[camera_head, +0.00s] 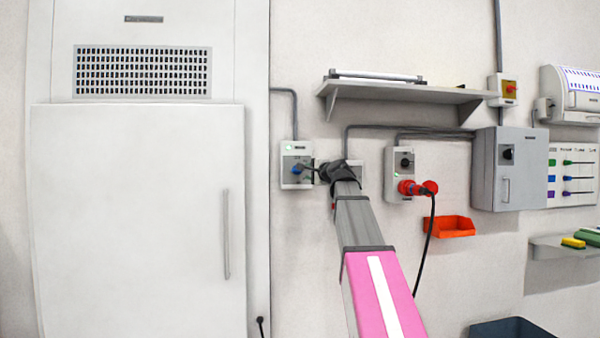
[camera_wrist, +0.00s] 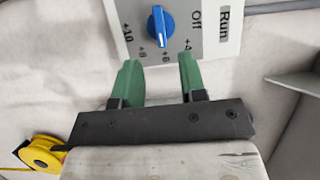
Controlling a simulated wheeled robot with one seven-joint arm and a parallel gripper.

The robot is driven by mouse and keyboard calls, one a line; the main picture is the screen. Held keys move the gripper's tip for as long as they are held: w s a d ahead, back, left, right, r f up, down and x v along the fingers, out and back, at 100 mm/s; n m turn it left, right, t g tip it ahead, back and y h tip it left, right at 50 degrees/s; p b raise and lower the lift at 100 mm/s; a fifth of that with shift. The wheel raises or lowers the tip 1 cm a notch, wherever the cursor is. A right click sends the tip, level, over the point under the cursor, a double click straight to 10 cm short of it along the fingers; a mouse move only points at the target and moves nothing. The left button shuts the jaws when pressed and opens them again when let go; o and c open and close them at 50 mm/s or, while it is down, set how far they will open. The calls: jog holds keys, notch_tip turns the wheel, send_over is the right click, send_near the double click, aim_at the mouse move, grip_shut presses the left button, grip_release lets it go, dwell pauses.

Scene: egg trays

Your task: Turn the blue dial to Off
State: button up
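The blue dial (camera_head: 297,169) is on a grey wall box (camera_head: 296,150) left of my gripper in the head view. In the wrist view the blue dial (camera_wrist: 158,27) sits on the light panel (camera_wrist: 180,8), its long grip running roughly up and down in the picture. Printed marks +10, +8, +6, +4 and Off lie around it, with Run farther right. In the head view my gripper (camera_head: 317,170) is small and dark.
A second box (camera_head: 406,160) with a black knob and red plug (camera_head: 412,187) is right of my arm. A shelf (camera_head: 400,90) juts out above. A large white cabinet (camera_head: 130,220) stands left. A yellow round object (camera_wrist: 42,154) is low left in the wrist view.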

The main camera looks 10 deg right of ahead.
jog(key=x, duration=0.7)
jog(key=shift+w, duration=0.4)
jog(key=shift+a, duration=0.1)
grip_shut()
